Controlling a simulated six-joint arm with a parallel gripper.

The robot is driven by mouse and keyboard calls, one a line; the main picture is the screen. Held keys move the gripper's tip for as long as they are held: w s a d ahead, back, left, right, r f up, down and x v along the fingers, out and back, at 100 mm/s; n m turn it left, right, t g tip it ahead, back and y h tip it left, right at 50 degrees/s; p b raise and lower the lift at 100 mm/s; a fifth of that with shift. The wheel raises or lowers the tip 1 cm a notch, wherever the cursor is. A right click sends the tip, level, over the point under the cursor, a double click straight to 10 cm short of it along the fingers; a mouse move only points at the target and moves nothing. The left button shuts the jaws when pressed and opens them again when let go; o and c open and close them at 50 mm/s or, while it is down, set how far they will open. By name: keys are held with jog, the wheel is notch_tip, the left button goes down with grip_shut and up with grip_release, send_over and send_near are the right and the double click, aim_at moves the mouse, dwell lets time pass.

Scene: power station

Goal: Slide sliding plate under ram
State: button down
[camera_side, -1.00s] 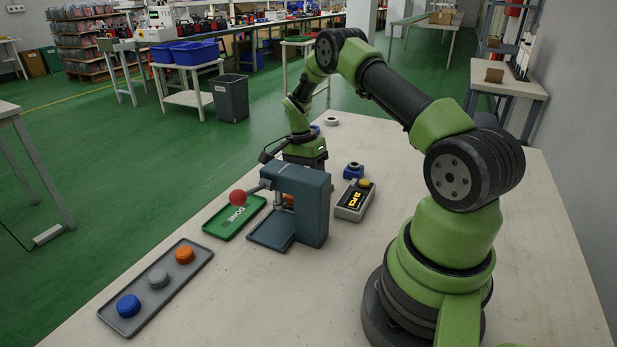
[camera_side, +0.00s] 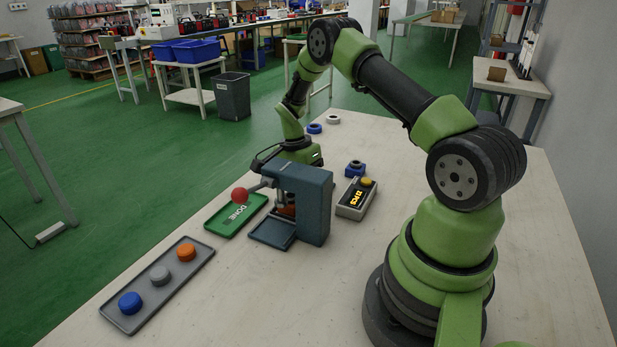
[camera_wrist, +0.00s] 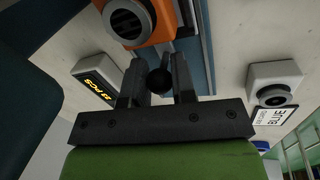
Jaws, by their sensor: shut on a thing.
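The dark blue-grey press (camera_side: 315,205) stands mid-table in the side view, with a red ball lever (camera_side: 240,195). Its ram area is partly shaded by the frame. An orange part (camera_side: 288,211) shows low inside the press opening. In the wrist view, an orange holder (camera_wrist: 165,22) with a grey ring (camera_wrist: 130,20) sits near a blue strip (camera_wrist: 206,45); the sliding plate's outline is hard to make out. My gripper (camera_wrist: 158,82) is shut on a black round knob (camera_wrist: 159,80) below the holder.
A grey tray (camera_side: 135,318) holds blue, grey and orange caps. The green DONE tray (camera_side: 223,227) lies left of the press. A counter box (camera_side: 355,200) with a yellow button stands to its right. A white ring block (camera_wrist: 272,72) shows in the wrist view.

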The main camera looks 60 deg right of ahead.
jog(key=shift+a, duration=0.15)
jog(key=c, duration=0.9)
grip_release()
jog(key=shift+c, duration=0.2)
notch_tip(320, 180, up, 10)
jog(key=w, duration=0.2)
jog(key=shift+s+d+f, duration=0.1)
jog(key=shift+d+f, duration=0.05)
jog(key=shift+d, duration=0.1)
